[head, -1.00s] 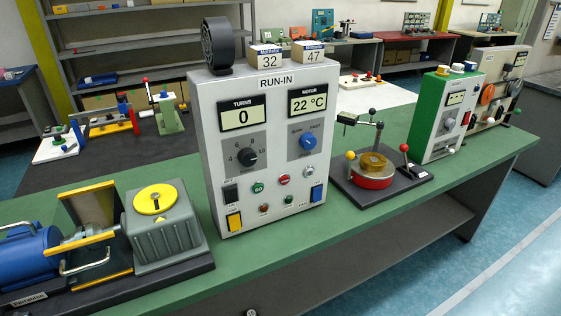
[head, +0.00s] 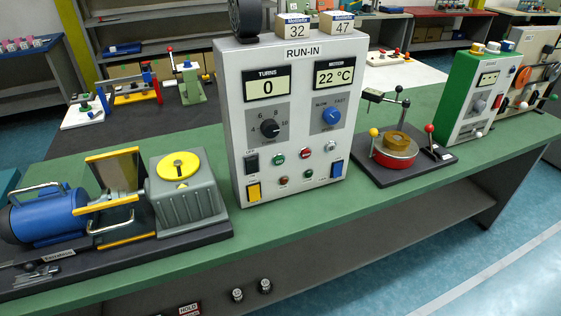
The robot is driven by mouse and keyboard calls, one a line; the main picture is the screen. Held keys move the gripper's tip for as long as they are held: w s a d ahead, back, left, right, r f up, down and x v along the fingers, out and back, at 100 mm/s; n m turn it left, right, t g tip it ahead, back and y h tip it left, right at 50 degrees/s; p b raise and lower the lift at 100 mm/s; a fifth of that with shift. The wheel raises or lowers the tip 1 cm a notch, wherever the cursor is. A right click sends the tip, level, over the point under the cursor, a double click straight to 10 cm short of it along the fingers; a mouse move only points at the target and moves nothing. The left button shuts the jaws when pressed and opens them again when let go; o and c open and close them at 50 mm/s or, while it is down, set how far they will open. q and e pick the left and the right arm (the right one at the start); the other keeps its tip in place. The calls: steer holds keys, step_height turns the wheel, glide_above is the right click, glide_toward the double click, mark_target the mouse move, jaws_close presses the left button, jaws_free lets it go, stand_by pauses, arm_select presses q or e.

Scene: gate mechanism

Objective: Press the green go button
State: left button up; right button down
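The green go button (head: 278,160) is a small round button with white lettering on the front of the grey RUN-IN panel (head: 225,130). It sits below the black dial (head: 270,129), left of a red stop-like button (head: 303,152). A small red lamp (head: 283,180) and a small green lamp (head: 308,173) are below it. Nothing covers the button. The turns display (head: 267,86) reads 0, and the motor display (head: 334,72) reads 22 °C. Neither of my grippers is in view.
A blue motor (head: 45,218) and grey gearbox (head: 185,195) stand left of the panel on the green bench (head: 290,227). A black-based fixture (head: 425,163) and green-sided box (head: 455,95) stand to the right. Two knobs (head: 251,290) show below the bench's front edge.

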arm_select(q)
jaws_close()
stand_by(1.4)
